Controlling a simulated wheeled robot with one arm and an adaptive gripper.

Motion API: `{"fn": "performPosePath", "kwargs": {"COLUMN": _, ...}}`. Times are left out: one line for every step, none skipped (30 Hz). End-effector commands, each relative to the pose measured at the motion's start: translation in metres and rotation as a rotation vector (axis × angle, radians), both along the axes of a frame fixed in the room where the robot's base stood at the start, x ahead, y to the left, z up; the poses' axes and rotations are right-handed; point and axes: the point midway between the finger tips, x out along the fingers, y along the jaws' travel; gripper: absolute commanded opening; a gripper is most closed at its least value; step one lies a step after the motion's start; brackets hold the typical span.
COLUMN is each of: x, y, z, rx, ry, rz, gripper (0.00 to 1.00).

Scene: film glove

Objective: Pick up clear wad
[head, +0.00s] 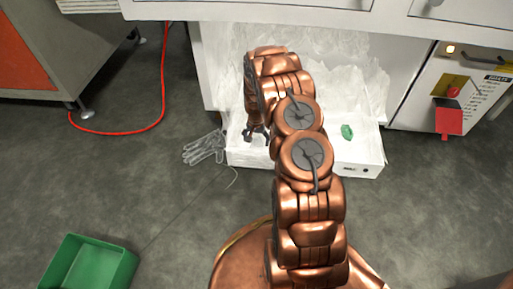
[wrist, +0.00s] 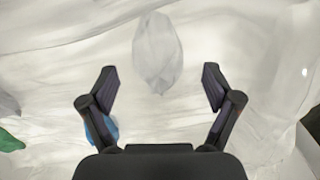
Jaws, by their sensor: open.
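The clear wad (wrist: 158,50) is a pale, crumpled, see-through lump on white film in the wrist view. It lies top centre, beyond and between my fingertips, and I see no contact. My gripper (wrist: 160,82) is open and empty, with one finger on each side. In the head view my gripper (head: 255,133) points down over the left part of the white film-lined box (head: 270,161). I cannot make out the clear wad in the head view.
A green wad (head: 347,131) lies in the box's right part. A blue piece (wrist: 108,127) shows behind my left finger. A clear glove (head: 204,147) lies on the floor left of the box. A green bin (head: 90,264) stands front left. A red cable (head: 162,90) crosses the floor.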

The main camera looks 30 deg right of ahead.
Motion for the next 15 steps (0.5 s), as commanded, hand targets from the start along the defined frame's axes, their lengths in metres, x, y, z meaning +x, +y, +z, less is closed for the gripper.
{"fn": "performPosePath", "kwargs": {"x": -0.003, "y": 0.001, "z": -0.012, "rx": 0.000, "ry": 0.003, "rz": 0.000, "gripper": 0.89}}
{"fn": "performPosePath", "kwargs": {"x": -0.005, "y": 0.002, "z": -0.017, "rx": 0.000, "ry": 0.003, "rz": 0.000, "gripper": 0.89}}
{"fn": "performPosePath", "kwargs": {"x": -0.005, "y": 0.001, "z": -0.022, "rx": 0.000, "ry": 0.001, "rz": 0.000, "gripper": 0.89}}
{"fn": "performPosePath", "kwargs": {"x": -0.004, "y": 0.001, "z": -0.025, "rx": -0.001, "ry": 0.001, "rz": 0.000, "gripper": 0.89}}
{"fn": "performPosePath", "kwargs": {"x": -0.004, "y": 0.001, "z": -0.028, "rx": -0.001, "ry": -0.001, "rz": -0.001, "gripper": 0.89}}
{"fn": "performPosePath", "kwargs": {"x": -0.003, "y": 0.001, "z": -0.031, "rx": -0.001, "ry": -0.002, "rz": -0.001, "gripper": 0.89}}
{"fn": "performPosePath", "kwargs": {"x": -0.003, "y": 0.001, "z": -0.033, "rx": -0.001, "ry": -0.002, "rz": -0.001, "gripper": 0.89}}
{"fn": "performPosePath", "kwargs": {"x": -0.003, "y": 0.001, "z": -0.033, "rx": -0.002, "ry": -0.003, "rz": -0.001, "gripper": 0.89}}
{"fn": "performPosePath", "kwargs": {"x": -0.003, "y": 0.001, "z": -0.034, "rx": -0.001, "ry": -0.003, "rz": -0.001, "gripper": 0.89}}
{"fn": "performPosePath", "kwargs": {"x": -0.002, "y": 0.001, "z": -0.033, "rx": -0.001, "ry": -0.003, "rz": -0.001, "gripper": 0.89}}
{"fn": "performPosePath", "kwargs": {"x": -0.003, "y": 0.001, "z": -0.033, "rx": -0.001, "ry": -0.003, "rz": -0.001, "gripper": 0.89}}
{"fn": "performPosePath", "kwargs": {"x": -0.003, "y": 0.001, "z": -0.033, "rx": -0.001, "ry": -0.003, "rz": -0.001, "gripper": 0.89}}
{"fn": "performPosePath", "kwargs": {"x": -0.003, "y": 0.001, "z": -0.033, "rx": -0.001, "ry": -0.003, "rz": -0.001, "gripper": 0.89}}
{"fn": "performPosePath", "kwargs": {"x": -0.002, "y": 0.001, "z": -0.033, "rx": -0.001, "ry": -0.003, "rz": -0.001, "gripper": 0.89}}
{"fn": "performPosePath", "kwargs": {"x": -0.003, "y": 0.001, "z": -0.033, "rx": -0.001, "ry": -0.002, "rz": -0.001, "gripper": 0.86}}
